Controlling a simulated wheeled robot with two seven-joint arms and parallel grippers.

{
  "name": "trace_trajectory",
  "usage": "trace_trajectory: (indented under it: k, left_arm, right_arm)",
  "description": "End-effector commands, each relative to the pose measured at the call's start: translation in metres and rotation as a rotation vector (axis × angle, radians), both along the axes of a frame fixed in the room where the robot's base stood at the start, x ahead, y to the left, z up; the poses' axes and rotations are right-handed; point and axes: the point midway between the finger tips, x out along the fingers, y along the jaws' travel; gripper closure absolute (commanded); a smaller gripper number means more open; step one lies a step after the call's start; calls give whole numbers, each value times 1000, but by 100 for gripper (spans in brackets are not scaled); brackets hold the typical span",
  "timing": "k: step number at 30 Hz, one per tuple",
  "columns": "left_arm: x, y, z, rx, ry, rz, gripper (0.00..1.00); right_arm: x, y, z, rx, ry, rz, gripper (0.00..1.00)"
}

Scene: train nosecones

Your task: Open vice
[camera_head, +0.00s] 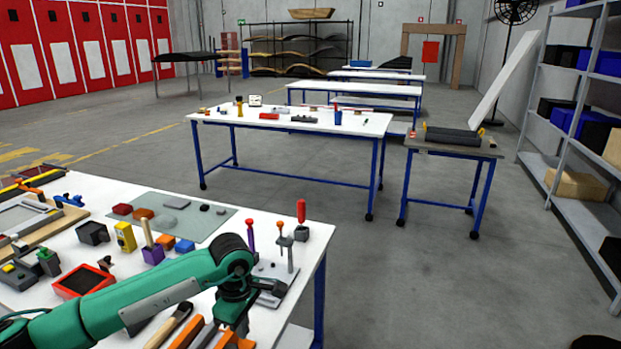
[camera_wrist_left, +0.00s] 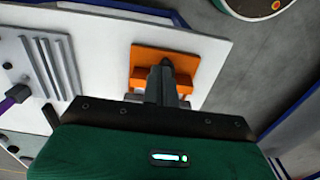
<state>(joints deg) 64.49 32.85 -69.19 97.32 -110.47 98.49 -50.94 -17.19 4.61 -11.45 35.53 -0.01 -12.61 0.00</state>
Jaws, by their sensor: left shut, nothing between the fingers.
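The orange vice (camera_wrist_left: 188,58) sits on the white workbench near its edge, in the wrist view. It has a flat orange base and an orange block on each side of my fingers. In the head view, an orange part that looks like the vice (camera_head: 234,342) shows at the bottom edge, mostly hidden by my arm. My left gripper (camera_head: 234,318) points down over the bench. In the wrist view the left gripper (camera_wrist_left: 166,72) is shut and empty, over the middle of the vice, covering part of it. I cannot tell whether it touches. My right gripper is not in view.
The white workbench (camera_head: 310,238) holds a grey ribbed plate (camera_wrist_left: 50,65) beside the vice, a red-handled screwdriver (camera_head: 301,212), a wooden-handled tool (camera_head: 170,325) and several blocks. Floor (camera_head: 420,290) is free right of the bench. Another table (camera_head: 350,125) stands farther back.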

Motion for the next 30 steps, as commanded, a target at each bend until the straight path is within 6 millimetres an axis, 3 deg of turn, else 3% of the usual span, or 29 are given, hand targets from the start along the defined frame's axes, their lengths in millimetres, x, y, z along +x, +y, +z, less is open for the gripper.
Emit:
trace_trajectory:
  k: [14,20,30]
  left_arm:
    - [0,1,8,0,0,39,100]
    - [3,4,11,0,2,269,100]
    - [11,13,16,0,2,850,100]
  right_arm:
    - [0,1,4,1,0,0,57]
    - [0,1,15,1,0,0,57]
    - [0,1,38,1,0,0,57]
